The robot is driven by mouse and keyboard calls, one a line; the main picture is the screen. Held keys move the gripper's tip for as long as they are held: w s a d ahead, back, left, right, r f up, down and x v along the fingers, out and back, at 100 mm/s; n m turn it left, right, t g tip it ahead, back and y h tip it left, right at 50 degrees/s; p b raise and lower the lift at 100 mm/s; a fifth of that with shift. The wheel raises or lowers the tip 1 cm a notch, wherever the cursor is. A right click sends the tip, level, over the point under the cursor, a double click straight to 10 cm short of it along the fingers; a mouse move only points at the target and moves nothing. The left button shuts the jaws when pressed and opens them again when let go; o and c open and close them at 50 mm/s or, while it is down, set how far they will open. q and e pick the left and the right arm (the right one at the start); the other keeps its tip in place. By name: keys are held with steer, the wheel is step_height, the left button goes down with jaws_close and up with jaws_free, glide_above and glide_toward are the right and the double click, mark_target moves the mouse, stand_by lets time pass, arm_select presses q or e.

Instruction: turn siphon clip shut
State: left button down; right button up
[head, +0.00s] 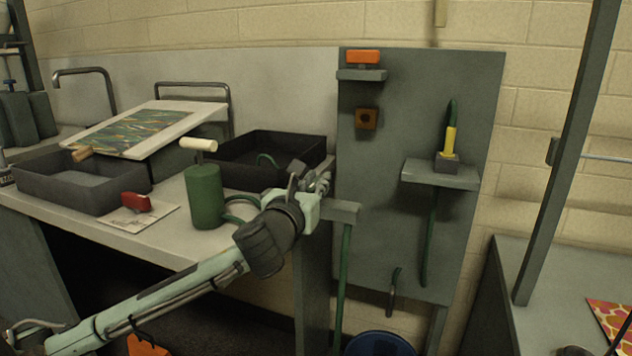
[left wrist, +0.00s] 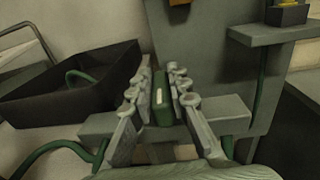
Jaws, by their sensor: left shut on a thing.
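The clip stands upright between the fingers, just above the bracket (left wrist: 225,108). In the head view the fingers hide it, and I cannot tell how far it is turned. A green hose (head: 345,265) hangs below the bracket. My right gripper is not in view.
A black tray (head: 232,174) with a green hose end inside lies just left of the gripper. A green can (head: 205,197) with a pale handle stands near the forearm. A grey panel (head: 400,220) with a small shelf (head: 440,176) rises behind. A blue bucket (head: 380,343) stands below.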

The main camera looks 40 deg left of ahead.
arm_select(q)
steer(key=n+g+y, duration=0.1)
steer(key=n+y, duration=0.1)
steer(key=y, duration=0.1)
steer(key=n+g+y, duration=0.2)
steer(key=y, duration=0.1)
steer(key=shift+d+n+g+y, duration=0.15)
steer(key=shift+n+g+y, duration=0.15)
steer(key=shift+n, duration=0.1)
steer(key=n+g+y, duration=0.3)
steer(key=g, duration=0.1)
steer(key=shift+n+y, duration=0.3)
steer(key=n+g+y, duration=0.1)
steer(key=n+g, duration=0.1)
steer(key=g, duration=0.2)
steer(key=n+g+y, duration=0.1)
steer(key=n+g, duration=0.2)
steer(key=g, duration=0.1)
steer(key=shift+y, duration=0.4)
steer(key=shift+n+g, duration=1.8)
steer(key=shift+g, duration=1.1)
steer(key=c, duration=1.4)
jaws_free()
steer(key=shift+c, duration=0.2)
